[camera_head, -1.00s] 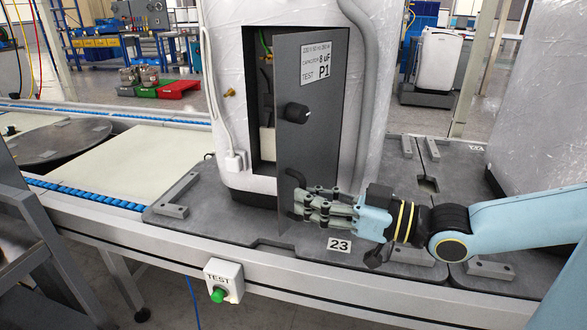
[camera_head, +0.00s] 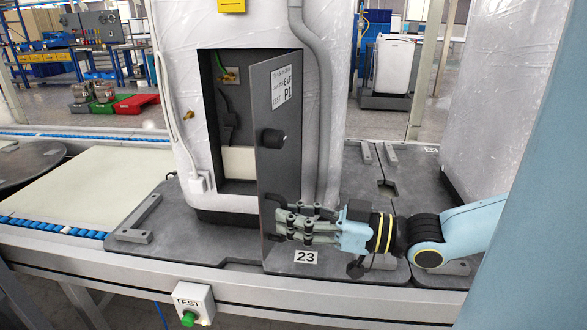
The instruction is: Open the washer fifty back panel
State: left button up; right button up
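The grey back panel (camera_head: 277,160) of the white, plastic-wrapped washer (camera_head: 170,90) stands swung outward. It carries a label marked P1, a black round knob (camera_head: 273,138) and a dark bent handle (camera_head: 271,207) low down. To its left the opening (camera_head: 228,105) shows a green wire, a brass fitting and a pale block inside. My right gripper (camera_head: 287,224) is at the panel's lower part, with its fingertips at the handle. The fingers overlap the handle, so their grip on it is unclear. My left gripper is out of view.
The washer stands on a dark grey plate (camera_head: 150,215) with a 23 tag (camera_head: 306,257). A TEST box with a green button (camera_head: 192,304) is on the front rail. Another wrapped unit (camera_head: 490,100) stands at right. A pale conveyor surface (camera_head: 75,195) lies clear at left.

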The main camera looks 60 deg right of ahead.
jog(key=o, duration=0.3)
jog(key=shift+d+f, duration=0.15)
jog(key=shift+d, duration=0.1)
jog(key=v, duration=1.2)
jog(key=shift+a, duration=0.15)
